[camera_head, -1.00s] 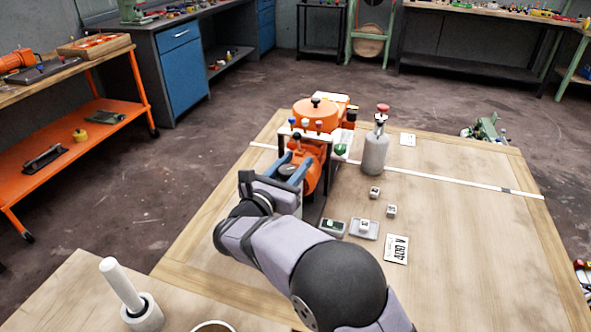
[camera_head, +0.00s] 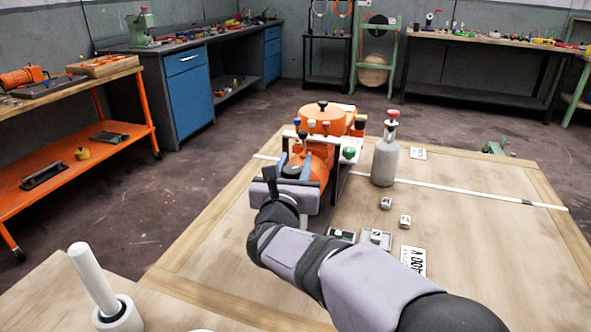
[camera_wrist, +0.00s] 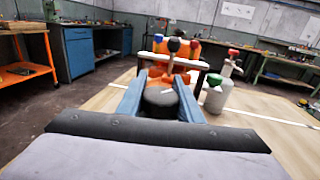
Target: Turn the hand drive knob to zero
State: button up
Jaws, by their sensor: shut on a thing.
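An orange machine (camera_head: 328,118) stands on the wooden table, with several coloured ball-topped levers along a white rail on its near side. A dark round knob (camera_wrist: 160,97) sits at its near end, between the two blue fingers of my gripper (camera_wrist: 159,102). In the head view my gripper (camera_head: 295,166) reaches the near end of the machine, and my wrist hides part of it. The fingers are shut on the sides of the knob. Any marking or zero on the knob is too small to read.
A grey bottle with a red top (camera_head: 385,160) stands right of the machine, near a green knob (camera_head: 349,153). Small cubes (camera_head: 386,202), a small tray (camera_head: 376,239) and a printed card (camera_head: 413,260) lie nearer.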

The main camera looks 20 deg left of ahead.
aim_at(291, 177)
jog(key=shift+r, duration=0.15)
jog(key=o, duration=1)
jog(key=shift+o, duration=0.2)
jog(key=shift+s, duration=0.1)
jog(key=shift+s+d+b, duration=0.1)
jog(key=shift+s+d, duration=0.1)
jog(key=shift+s, duration=1)
jog(key=shift+s+d+b, duration=0.1)
jog(key=shift+s+d, duration=0.15)
jog(key=shift+s, duration=0.9)
jog(key=shift+s+d+b, duration=0.1)
jog(key=shift+s+d, duration=0.1)
jog(key=shift+s, duration=1)
